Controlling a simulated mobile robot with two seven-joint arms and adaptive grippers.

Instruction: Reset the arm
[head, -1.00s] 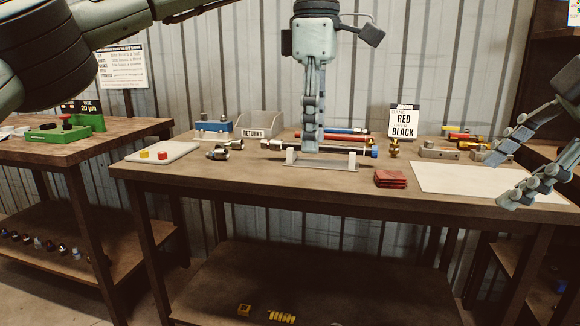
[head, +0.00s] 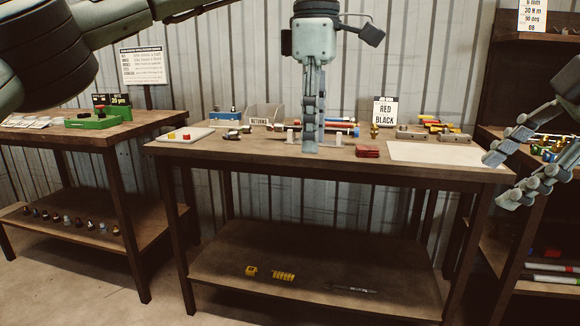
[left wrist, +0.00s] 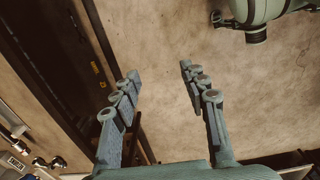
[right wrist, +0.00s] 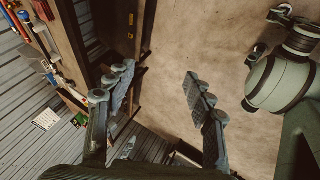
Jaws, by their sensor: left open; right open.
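My left gripper (head: 311,146) hangs pointing down in front of the middle of the workbench in the head view. It looks narrow there because I see it edge-on. In the left wrist view its two fingers (left wrist: 160,92) stand apart with nothing between them. My right gripper (head: 498,180) is at the right end of the bench, fingers apart and empty. In the right wrist view its fingers (right wrist: 160,85) are also spread over bare floor. Neither gripper touches anything that I can see.
A side table (head: 60,136) stands left, shelving (head: 530,90) right. Open floor lies in front.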

